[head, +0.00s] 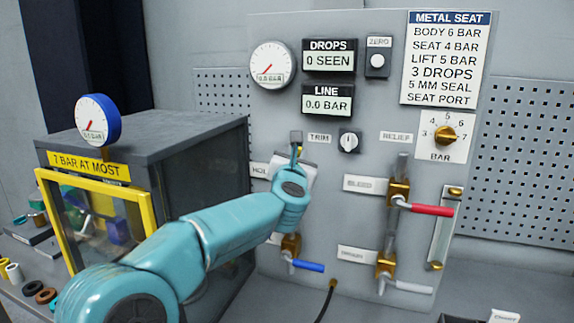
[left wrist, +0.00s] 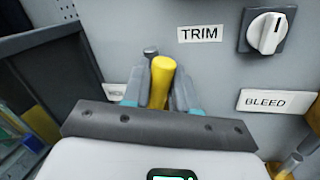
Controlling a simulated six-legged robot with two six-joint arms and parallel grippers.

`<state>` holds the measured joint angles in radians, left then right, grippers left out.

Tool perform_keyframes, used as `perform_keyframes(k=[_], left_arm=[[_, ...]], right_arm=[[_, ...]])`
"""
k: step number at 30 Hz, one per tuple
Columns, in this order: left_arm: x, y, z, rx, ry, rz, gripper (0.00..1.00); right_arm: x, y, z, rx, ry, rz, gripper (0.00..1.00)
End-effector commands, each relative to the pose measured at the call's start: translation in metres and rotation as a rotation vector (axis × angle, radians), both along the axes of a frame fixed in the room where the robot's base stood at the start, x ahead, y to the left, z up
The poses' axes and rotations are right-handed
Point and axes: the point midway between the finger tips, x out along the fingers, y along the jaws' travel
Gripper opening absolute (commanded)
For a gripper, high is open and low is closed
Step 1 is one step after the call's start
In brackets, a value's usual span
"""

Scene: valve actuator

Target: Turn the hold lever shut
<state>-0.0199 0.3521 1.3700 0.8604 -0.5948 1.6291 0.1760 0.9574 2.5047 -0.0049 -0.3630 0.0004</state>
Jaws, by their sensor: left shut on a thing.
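The hold lever's yellow handle (left wrist: 162,80) stands upright in the left wrist view, between the two fingers of my left gripper (left wrist: 158,92). The gripper is shut on it. In the head view my left gripper (head: 297,160) is at the panel below the TRIM label, and only a little yellow shows there. A grey stub (left wrist: 150,52) shows just behind the handle. The hold label (head: 259,170) is partly covered by my arm. The lever's valve body is hidden behind my gripper. My right gripper is not in view.
Below my forearm is a blue-handled lever (head: 308,266). To the right are a red bleed lever (head: 432,210) and a white-handled lever (head: 412,287). The TRIM knob (head: 349,141) is close by. A test box with a yellow-framed door (head: 150,215) stands left. The line display (head: 328,102) reads 0.0 BAR.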

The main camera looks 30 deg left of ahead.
Motion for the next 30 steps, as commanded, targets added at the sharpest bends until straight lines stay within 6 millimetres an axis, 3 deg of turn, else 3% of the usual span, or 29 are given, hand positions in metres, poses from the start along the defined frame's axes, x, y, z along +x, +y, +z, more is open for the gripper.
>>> perform_keyframes(k=[1,3,18,30], left_arm=[[0.001,-0.004,-0.008,0.045,0.009,-0.001,0.00],[0.002,-0.010,-0.010,0.110,0.024,-0.001,0.00],[0.010,-0.042,-0.037,0.573,0.137,0.000,0.00],[0.014,-0.056,-0.066,0.928,0.222,0.000,0.00]], right_arm=[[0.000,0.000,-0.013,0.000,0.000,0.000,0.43],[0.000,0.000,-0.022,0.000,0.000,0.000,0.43],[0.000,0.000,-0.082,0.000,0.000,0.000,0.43],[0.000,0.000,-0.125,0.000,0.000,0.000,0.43]])
